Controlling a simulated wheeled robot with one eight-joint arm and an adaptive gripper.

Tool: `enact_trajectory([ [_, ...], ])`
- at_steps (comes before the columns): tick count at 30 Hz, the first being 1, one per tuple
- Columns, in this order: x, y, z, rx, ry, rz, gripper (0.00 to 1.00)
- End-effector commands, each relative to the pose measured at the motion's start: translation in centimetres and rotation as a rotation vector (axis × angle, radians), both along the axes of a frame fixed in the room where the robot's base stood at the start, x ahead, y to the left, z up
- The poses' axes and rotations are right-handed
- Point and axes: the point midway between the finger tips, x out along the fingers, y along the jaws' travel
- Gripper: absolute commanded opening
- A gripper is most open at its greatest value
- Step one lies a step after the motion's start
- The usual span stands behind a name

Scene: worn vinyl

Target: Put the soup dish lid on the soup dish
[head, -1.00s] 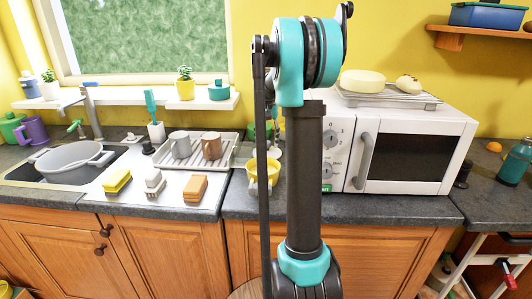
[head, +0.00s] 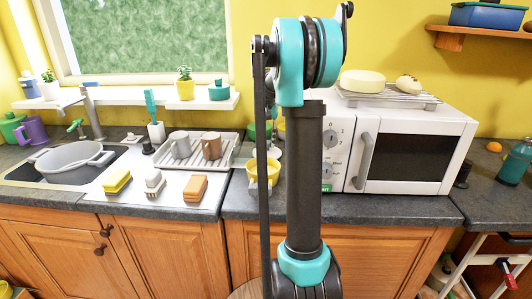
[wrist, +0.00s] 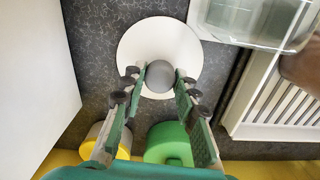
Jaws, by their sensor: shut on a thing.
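The soup dish lid, a white disc with a round grey knob, is in the wrist view (wrist: 133,45). My gripper (wrist: 160,78) has its fingers on both sides of the knob and is shut on it. I cannot tell whether the lid rests on the counter or hangs just above it. In the head view a pale sliver of the lid (head: 274,153) shows beside my arm. A yellow bowl with handles, seemingly the soup dish (head: 262,174), stands in front of it near the counter edge, partly hidden by my arm. The bowl is not clearly visible in the wrist view.
A green container (wrist: 172,142) and a yellow one (wrist: 96,138) stand by the wall behind the lid. The microwave (head: 405,155) is close on the right. A dish rack with two mugs (head: 226,152) is on the left. A clear container edge (wrist: 240,25) shows near the rack.

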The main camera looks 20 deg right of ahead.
Motion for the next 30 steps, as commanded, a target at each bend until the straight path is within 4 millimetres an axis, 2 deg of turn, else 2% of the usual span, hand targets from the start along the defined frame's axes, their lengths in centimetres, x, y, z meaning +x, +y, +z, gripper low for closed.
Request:
enact_trajectory([
  [30, 0.02, 0.00, 0.91, 0.000, 0.000, 0.000, 0.00],
])
